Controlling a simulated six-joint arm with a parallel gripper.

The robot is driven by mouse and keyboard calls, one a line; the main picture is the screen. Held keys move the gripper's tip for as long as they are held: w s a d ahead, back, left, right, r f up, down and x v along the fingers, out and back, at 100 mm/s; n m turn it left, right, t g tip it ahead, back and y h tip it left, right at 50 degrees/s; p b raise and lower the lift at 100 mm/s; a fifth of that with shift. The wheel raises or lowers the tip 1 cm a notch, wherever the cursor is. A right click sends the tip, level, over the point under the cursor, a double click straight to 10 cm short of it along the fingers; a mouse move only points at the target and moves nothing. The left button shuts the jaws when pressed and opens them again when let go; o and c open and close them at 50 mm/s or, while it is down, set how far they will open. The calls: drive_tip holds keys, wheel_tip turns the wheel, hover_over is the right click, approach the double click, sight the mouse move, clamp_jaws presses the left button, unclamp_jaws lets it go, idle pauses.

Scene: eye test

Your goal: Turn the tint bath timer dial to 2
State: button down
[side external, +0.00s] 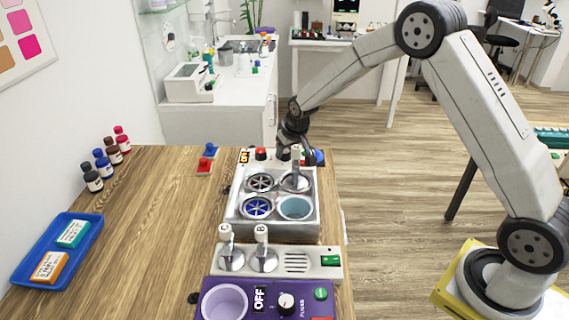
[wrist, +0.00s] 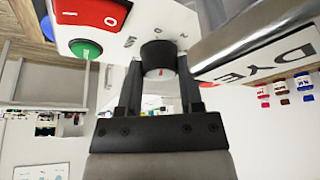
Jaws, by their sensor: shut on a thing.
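The tint bath (side external: 232,213) is a grey unit on the wooden table with four round wells; one has a metal lid with an upright handle. My gripper (side external: 291,146) is at its far end, over the control panel. In the wrist view, my gripper (wrist: 158,76) has one finger on each side of a black dial (wrist: 158,52) and is shut on it. The dial shows a small red mark on its face, toward my gripper. In the side view, the dial is hidden by my gripper.
The wrist view shows a red switch (wrist: 92,12) and a green button (wrist: 86,48) near the dial. A metal cylinder (wrist: 240,35) is close on the right. In front stand a white unit (side external: 325,270) and a purple unit (side external: 240,312). The table's left middle is clear.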

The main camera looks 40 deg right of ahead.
drive_tip(key=shift+c, duration=1.2)
unclamp_jaws()
drive_tip(key=shift+s+r, duration=0.1)
drive_tip(key=shift+r, duration=0.1)
drive_tip(key=v, duration=0.7)
drive_tip(key=shift+r, duration=0.2)
